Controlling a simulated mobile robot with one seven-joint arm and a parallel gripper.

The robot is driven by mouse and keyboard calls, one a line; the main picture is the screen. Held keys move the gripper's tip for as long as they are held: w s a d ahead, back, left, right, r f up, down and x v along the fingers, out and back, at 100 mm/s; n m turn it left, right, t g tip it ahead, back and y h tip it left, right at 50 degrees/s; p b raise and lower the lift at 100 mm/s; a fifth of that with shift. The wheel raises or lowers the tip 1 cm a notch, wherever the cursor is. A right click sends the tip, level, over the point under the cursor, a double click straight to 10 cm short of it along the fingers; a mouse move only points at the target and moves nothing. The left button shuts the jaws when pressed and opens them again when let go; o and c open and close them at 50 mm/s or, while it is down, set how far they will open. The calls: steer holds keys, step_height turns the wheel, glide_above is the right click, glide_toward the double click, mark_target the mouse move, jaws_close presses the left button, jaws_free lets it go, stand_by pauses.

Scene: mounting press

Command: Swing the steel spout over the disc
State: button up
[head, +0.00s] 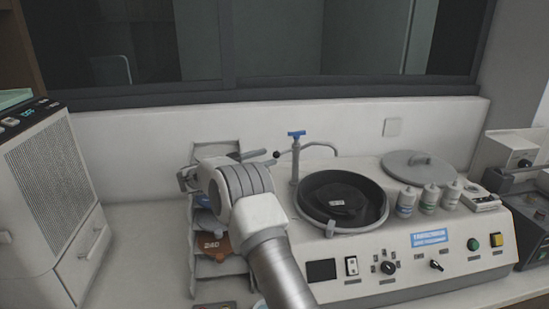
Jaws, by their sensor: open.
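The steel spout (322,145) is a thin bent tube on an upright post with a blue T-shaped handle on top, at the back left of the bowl. Its curved end reaches right and turns down near the bowl's back rim. A small black knob shows on the post's left side. The black disc (345,197) lies inside the round dark bowl and bears a small pale label. My gripper (254,155) is open, left of the spout post and apart from the bowl. My wrist hides much of it, and whether it touches the knob is unclear.
A grey round lid (419,164) and several bottles (429,198) stand right of the bowl. The machine's front panel (408,262) carries knobs and buttons. A rack with coloured discs (213,246) stands left, partly behind my arm. A vented cabinet (50,190) is at far left.

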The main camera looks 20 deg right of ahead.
steer(key=b+v, duration=0.1)
steer(key=v, duration=1.1)
steer(key=shift+a, duration=0.25)
